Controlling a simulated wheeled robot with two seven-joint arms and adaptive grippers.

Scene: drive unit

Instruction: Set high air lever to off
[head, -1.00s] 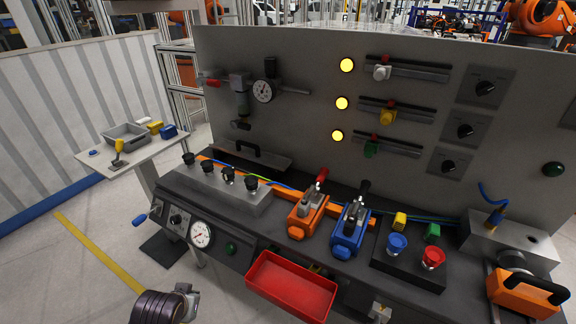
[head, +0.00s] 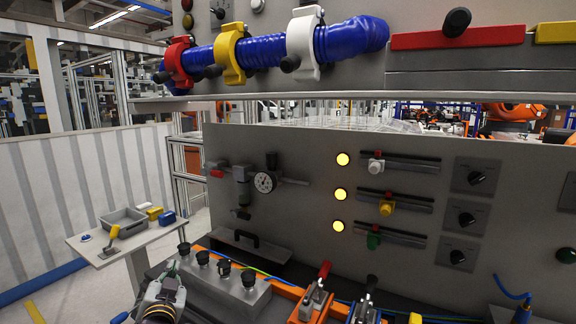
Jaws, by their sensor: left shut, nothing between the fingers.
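No label reads clearly, so I cannot tell which part is the high air lever. A red bar handle (head: 457,38) and a yellow bar handle (head: 556,32) sit on the upper panel at the top right. On the lower panel, a small red handle (head: 215,172) sits on the pipe fitting left of the round gauge (head: 264,182). Three slide rails there carry white (head: 375,163), yellow (head: 387,207) and green (head: 373,239) knobs. My left gripper (head: 165,288) is shut and empty at the lower left, beside the black knobs and apart from all these handles. My right gripper is not in view.
A blue hose (head: 265,50) with red, yellow and white clamps crosses the upper panel. Three lit yellow lamps (head: 340,194) stand beside the rails. Black knobs (head: 223,267) and red-handled and black-handled clamps line the bench. A side table (head: 92,241) with a grey tray stands left.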

